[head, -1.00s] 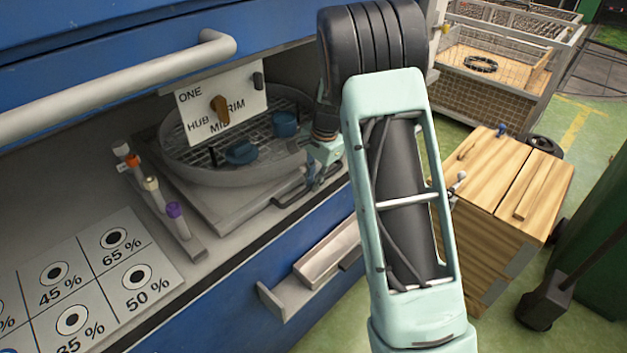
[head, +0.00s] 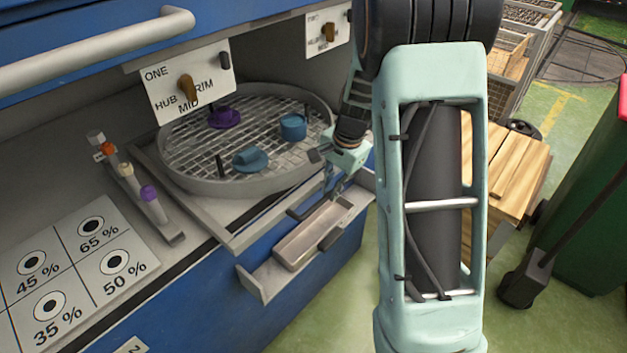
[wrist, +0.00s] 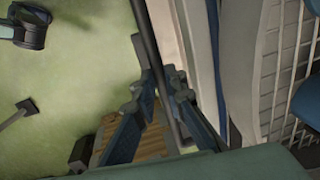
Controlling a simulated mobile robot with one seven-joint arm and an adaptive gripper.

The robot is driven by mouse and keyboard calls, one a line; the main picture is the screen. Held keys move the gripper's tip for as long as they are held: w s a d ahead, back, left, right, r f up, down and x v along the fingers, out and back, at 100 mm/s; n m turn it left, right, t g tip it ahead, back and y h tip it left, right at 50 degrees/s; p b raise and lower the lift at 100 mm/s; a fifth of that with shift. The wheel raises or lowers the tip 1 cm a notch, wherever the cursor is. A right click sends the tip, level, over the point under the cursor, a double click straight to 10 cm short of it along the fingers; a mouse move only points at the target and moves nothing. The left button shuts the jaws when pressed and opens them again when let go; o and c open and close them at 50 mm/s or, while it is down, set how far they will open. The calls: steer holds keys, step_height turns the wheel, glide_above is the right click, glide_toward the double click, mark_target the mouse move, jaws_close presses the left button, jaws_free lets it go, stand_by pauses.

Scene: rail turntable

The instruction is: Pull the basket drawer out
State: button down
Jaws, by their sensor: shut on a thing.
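The basket drawer (head: 228,236) is a grey sliding tray that bears a round wire-mesh basket (head: 205,165). It sticks out past the counter's front edge. My gripper (head: 324,196) is at its front, shut on the dark bar handle (head: 297,212). In the wrist view the handle (wrist: 150,50) runs between the two fingers of my gripper (wrist: 164,98). In the basket are a purple piece (head: 224,118) and two blue pieces (head: 250,159) (head: 293,127). The gripper's far side is hidden in the head view.
A small open tray (head: 310,236) juts from the blue front below the handle. A sign marked HUB, MID, RIM (head: 189,80) hangs over the basket. A rack of capped tubes (head: 135,190) stands left. A wooden box (head: 515,180) stands on the floor at right.

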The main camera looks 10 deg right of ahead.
steer(key=s+d+b, duration=0.3)
steer(key=s+d, duration=0.9)
steer(key=s, duration=0.5)
steer(key=shift+s+d+b, duration=0.25)
steer(key=shift+d+b, duration=0.05)
steer(key=shift+d, duration=0.05)
steer(key=c, duration=2)
jaws_free()
steer(key=shift+o, duration=0.2)
step_height(320, 180, up, 12)
steer(key=s+d, duration=0.1)
steer(key=s, duration=0.1)
steer(key=shift+d, duration=0.2)
steer(key=shift+w+f, duration=0.1)
